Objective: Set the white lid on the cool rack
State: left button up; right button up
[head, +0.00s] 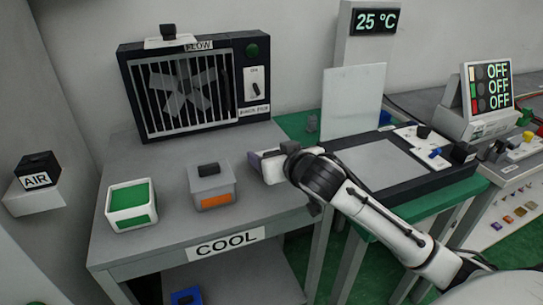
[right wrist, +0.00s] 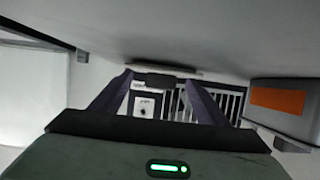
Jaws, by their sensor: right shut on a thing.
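My right gripper (head: 258,162) is at the right end of the grey cool rack (head: 165,252), low over its top. My left gripper is not in view.
A grey box with an orange label (head: 214,201) and a white-green box (head: 132,222) stand on the rack left of my gripper. A barred blower (head: 185,93) stands behind, with a white piece (head: 168,43) on top. A pale upright panel (head: 352,100) stands to the right.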

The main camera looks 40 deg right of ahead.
jog(key=shift+f, duration=0.2)
jog(key=o, duration=1)
jog(key=shift+o, duration=0.2)
jog(key=shift+r, duration=0.25)
jog(key=p+v, duration=0.1)
jog(key=v, duration=1.1)
jog(key=shift+f, duration=0.1)
